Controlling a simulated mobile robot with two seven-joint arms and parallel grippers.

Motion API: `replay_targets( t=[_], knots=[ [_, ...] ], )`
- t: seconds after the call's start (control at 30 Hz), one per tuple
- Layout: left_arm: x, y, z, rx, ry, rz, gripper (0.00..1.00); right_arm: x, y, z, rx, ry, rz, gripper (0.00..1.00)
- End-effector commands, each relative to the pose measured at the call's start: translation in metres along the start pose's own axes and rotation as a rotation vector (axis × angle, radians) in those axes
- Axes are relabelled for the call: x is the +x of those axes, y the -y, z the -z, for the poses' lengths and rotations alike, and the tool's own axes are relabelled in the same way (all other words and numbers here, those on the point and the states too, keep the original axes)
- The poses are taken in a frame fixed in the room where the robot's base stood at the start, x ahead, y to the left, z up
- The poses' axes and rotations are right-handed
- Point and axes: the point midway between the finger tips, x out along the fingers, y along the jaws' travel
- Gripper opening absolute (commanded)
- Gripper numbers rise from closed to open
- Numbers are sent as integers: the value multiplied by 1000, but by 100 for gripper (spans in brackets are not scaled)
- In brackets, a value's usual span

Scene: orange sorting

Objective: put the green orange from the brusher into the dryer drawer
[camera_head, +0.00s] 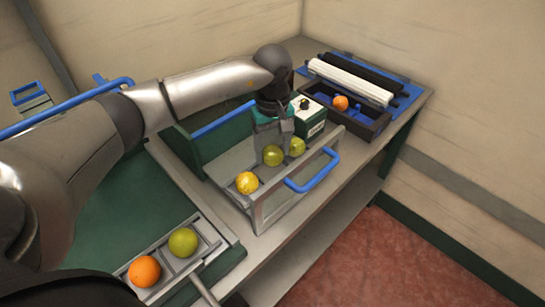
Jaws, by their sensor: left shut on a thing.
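My left gripper (273,142) points down over the open dryer drawer (270,206) and is shut on a green orange (272,156). That orange is low, inside the outline of the drawer; I cannot tell whether it touches the floor. Another green orange (297,147) lies just right of the gripper, and a yellow orange (247,183) lies at the drawer's left end. The drawer's front has a blue handle (314,172). The brusher (350,82), with a white and a black roller, stands at the back right with an orange one (341,103) in its dark tray. My right gripper is not in view.
A tray at the front left holds an orange fruit (145,271) and a green one (183,242). A green box with a knob (307,116) stands behind the drawer. The drawer front rises around the fruit. Red floor (370,255) lies clear at the right.

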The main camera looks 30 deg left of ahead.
Motion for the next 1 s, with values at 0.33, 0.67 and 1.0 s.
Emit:
replay_targets(
  t=[0.33,0.67,1.0],
  knots=[
    [28,0,0,1,0,-1,10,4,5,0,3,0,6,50],
    [31,0,0,1,1,0,82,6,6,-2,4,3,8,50],
    [31,0,0,1,1,0,98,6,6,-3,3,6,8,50]
  ],
)
